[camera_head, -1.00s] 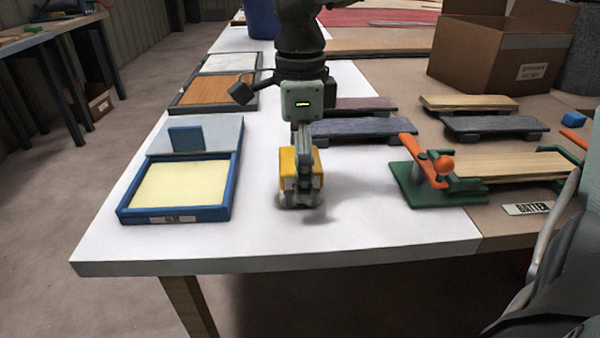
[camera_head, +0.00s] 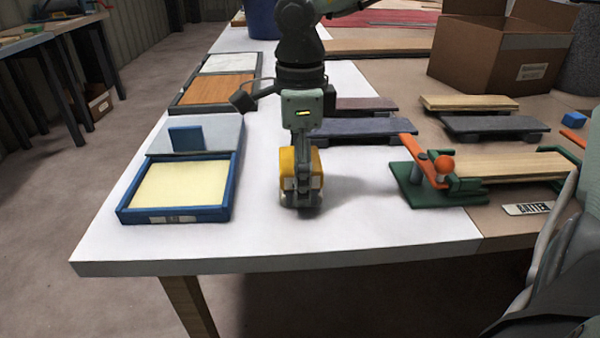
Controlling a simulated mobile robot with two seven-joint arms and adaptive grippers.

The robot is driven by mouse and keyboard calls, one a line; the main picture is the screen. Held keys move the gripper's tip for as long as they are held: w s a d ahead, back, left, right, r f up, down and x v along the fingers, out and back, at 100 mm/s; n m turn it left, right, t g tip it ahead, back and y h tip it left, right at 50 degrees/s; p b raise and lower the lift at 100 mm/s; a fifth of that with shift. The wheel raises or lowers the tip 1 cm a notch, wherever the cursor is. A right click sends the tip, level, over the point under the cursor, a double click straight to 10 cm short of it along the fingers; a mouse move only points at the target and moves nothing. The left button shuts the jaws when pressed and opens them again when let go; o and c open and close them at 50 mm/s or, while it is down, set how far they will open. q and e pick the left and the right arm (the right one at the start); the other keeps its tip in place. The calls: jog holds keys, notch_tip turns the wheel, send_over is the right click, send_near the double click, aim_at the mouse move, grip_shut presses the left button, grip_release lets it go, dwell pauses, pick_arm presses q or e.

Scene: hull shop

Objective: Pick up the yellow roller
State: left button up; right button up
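The yellow roller (camera_head: 317,170) is on the white table top, right of the blue-framed tray. It looks like a yellow block with grey parts low down. My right gripper (camera_head: 301,190) points straight down at it, with grey finger parts in front of the yellow body. The far side of the gripper and roller is hidden, so I cannot tell whether the fingers are closed on it. No clear gap shows between the roller's base and the table. My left gripper is not in view.
A blue-framed tray with a pale yellow pad (camera_head: 180,184) lies to the left. A green clamp with an orange handle (camera_head: 432,172) stands to the right. Dark planks (camera_head: 362,128) lie behind, and a cardboard box (camera_head: 495,55) stands at the back right. The front table area is clear.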

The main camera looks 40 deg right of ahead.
jog(key=shift+r, duration=0.1)
jog(key=shift+r, duration=0.55)
notch_tip(320, 180, up, 3)
jog(key=shift+w, duration=0.1)
jog(key=w+a+r, duration=0.6)
jog(key=a, duration=0.3)
jog(key=shift+a+r, duration=0.35)
jog(key=shift+a, duration=0.05)
dwell(0.9)
